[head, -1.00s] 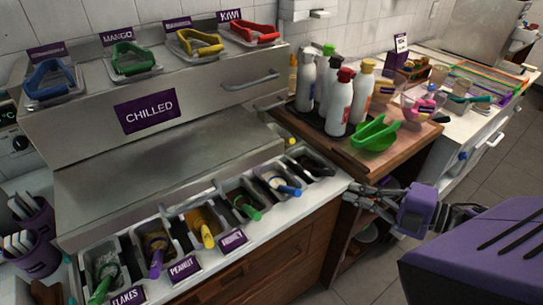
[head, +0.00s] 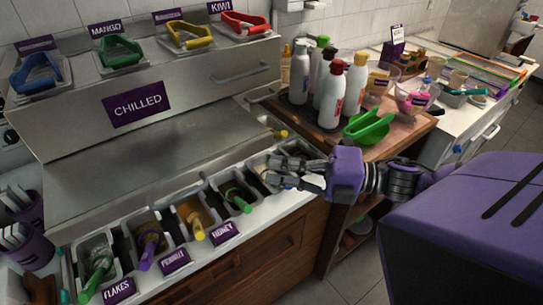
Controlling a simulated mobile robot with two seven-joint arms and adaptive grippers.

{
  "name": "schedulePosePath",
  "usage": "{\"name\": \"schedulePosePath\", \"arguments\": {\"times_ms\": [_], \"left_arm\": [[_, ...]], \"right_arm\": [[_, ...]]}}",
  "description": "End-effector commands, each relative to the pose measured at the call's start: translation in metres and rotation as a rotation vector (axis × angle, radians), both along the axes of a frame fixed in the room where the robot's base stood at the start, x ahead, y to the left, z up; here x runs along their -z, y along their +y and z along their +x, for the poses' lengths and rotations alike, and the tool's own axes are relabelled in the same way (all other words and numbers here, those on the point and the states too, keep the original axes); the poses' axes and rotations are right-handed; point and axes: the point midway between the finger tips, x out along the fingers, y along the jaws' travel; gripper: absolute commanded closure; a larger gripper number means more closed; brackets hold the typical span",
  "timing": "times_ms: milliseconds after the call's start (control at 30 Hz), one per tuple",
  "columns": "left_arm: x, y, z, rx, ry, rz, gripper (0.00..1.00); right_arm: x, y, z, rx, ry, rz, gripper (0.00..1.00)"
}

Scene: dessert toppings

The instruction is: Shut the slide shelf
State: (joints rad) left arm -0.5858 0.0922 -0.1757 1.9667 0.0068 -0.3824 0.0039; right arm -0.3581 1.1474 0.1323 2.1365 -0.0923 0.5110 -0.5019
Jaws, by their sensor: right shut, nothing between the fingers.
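No part is labelled as the slide shelf. A flat steel panel (head: 150,190) lies in front of the chilled unit (head: 230,98), behind the row of topping bins. A wooden board (head: 418,127) holding bottles stands to the right, on a cabinet with an open lower shelf (head: 352,240). I cannot tell which of these slides. My right gripper (head: 270,172) is shut and empty, reaching left over the right end of the bin row. It hides the bins there. Whether it touches them I cannot tell. My left gripper is out of view.
Several topping bins with scoops, including one with a green handle (head: 238,198), line the counter front. A white counter (head: 445,125) lies farther right. The floor (head: 345,285) below is partly clear.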

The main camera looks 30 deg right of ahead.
Motion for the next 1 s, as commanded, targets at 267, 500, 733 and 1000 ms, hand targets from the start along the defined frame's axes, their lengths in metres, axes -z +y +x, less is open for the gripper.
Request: {"name": "schedulePosePath", "arguments": {"times_ms": [267, 500, 733, 1000], "left_arm": [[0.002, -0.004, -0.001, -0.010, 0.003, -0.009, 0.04], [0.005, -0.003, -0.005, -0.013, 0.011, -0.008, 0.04], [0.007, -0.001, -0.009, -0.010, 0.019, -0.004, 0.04], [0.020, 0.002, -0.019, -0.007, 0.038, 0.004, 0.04]], "right_arm": [[0.000, -0.001, 0.032, 0.002, 0.000, -0.001, 1.00], [0.000, -0.002, 0.037, 0.003, 0.001, -0.001, 1.00], [0.000, -0.002, 0.037, 0.003, 0.001, -0.001, 1.00], [0.004, -0.001, 0.066, 0.003, 0.001, -0.003, 1.00]]}}
